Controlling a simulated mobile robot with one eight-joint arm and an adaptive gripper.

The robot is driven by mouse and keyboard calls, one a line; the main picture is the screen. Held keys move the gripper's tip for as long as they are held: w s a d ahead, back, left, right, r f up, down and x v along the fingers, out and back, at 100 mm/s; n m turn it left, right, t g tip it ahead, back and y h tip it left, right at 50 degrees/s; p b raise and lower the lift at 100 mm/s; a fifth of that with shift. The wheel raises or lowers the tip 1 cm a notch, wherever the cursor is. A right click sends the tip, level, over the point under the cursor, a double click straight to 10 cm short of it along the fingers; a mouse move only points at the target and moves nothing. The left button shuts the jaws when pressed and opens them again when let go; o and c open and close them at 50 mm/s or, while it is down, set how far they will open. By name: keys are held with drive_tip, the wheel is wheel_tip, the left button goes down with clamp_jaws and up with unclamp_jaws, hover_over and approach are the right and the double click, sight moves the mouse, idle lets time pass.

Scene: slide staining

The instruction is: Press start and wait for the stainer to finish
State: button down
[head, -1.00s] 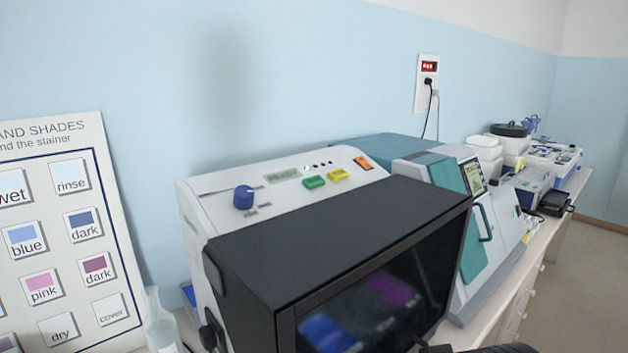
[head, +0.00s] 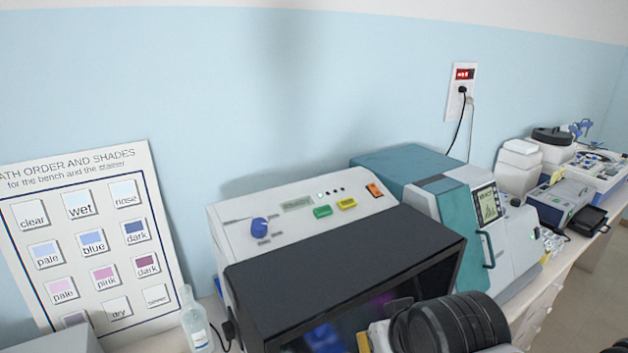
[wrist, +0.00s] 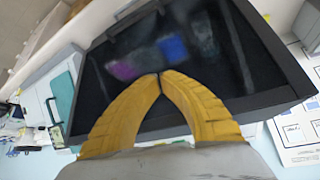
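The stainer is a white machine with a sloped panel (head: 290,215) and a black front cover (head: 340,272). The panel carries a blue knob (head: 259,227), a small display (head: 297,204), a green button (head: 322,212), a yellow button (head: 346,203) and an orange switch (head: 374,190). Several small indicator dots sit above the buttons. In the wrist view the dark window (wrist: 215,75) shows blurred blue and magenta shapes behind it. My gripper (wrist: 160,74) has its two yellow fingers together at the tips, with nothing visible between them. It overlaps the window; contact cannot be told.
A teal and white machine with a screen (head: 487,204) stands right of the stainer. A shade chart (head: 92,245) leans on the wall at left, with a clear bottle (head: 196,325) beside it. A wall outlet (head: 461,90) has a plugged cord. More equipment lines the bench at right.

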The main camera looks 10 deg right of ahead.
drive_tip(key=w+r+n+t+p, duration=0.1)
drive_tip(key=w+r+p, duration=0.3)
drive_tip(key=r+p, duration=0.65)
drive_tip(key=w+r+n+p, duration=0.1)
drive_tip(key=w+r+p, duration=0.3)
drive_tip(key=r+p, duration=0.65)
drive_tip(key=n+t+y+b, duration=0.1)
drive_tip(key=n+t+b, duration=0.15)
drive_tip(key=n, duration=0.35)
hover_over(328, 212)
drive_tip(key=s, duration=0.3)
wheel_tip(328, 212, down, 3)
drive_tip(key=shift+w+d+r+t+p, duration=0.15)
drive_tip(key=shift+d+r+t+p, duration=0.05)
drive_tip(key=shift+d+t+p, duration=0.2)
drive_tip(key=shift+f, duration=0.1)
drive_tip(key=w+f+b, duration=0.1)
drive_tip(key=f+b, duration=0.2)
drive_tip(key=f, duration=0.1)
drive_tip(key=w+f+b, duration=0.1)
drive_tip(key=f+b, duration=0.1)
drive_tip(key=f, duration=0.1)
drive_tip(key=shift+w+a+b, duration=0.3)
drive_tip(key=shift+a+b, duration=0.05)
drive_tip(key=shift+a, duration=0.05)
drive_tip(key=shift+w+a+f+b, duration=0.1)
drive_tip(key=shift+w+f+b, duration=0.15)
drive_tip(key=shift+f+b, duration=0.25)
drive_tip(key=shift+f, duration=0.1)
